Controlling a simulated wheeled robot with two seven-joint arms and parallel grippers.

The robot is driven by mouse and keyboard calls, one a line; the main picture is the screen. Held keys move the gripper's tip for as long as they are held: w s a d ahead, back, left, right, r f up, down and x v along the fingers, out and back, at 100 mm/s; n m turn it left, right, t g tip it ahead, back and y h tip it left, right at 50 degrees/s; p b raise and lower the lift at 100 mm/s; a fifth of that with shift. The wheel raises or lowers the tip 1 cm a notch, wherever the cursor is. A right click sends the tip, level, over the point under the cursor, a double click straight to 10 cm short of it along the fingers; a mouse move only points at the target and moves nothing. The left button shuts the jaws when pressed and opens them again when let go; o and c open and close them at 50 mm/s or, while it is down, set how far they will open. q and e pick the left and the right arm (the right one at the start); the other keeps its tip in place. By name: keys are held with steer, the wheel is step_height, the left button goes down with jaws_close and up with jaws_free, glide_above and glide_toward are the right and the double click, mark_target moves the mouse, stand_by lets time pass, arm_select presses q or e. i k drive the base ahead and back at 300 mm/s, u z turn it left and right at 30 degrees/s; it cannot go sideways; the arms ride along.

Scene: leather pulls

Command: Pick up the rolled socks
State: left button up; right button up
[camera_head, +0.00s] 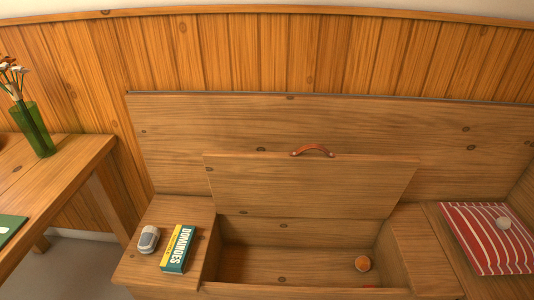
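I cannot tell for sure which thing is the rolled socks. A grey rounded object (148,239) lies on the bench top left of the opening. Neither of my grippers is in view.
A yellow and teal dominoes box (178,249) lies beside the grey object. A wooden table (75,150) with a green vase (33,130) stands at the left. Bench top right of the opening is clear.

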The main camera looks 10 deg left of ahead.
mark_target(150, 235)
steer(key=u, duration=2)
steer(key=k, duration=1.3)
steer(key=z, duration=0.15)
steer(key=i, duration=1.85)
steer(key=u, duration=0.9)
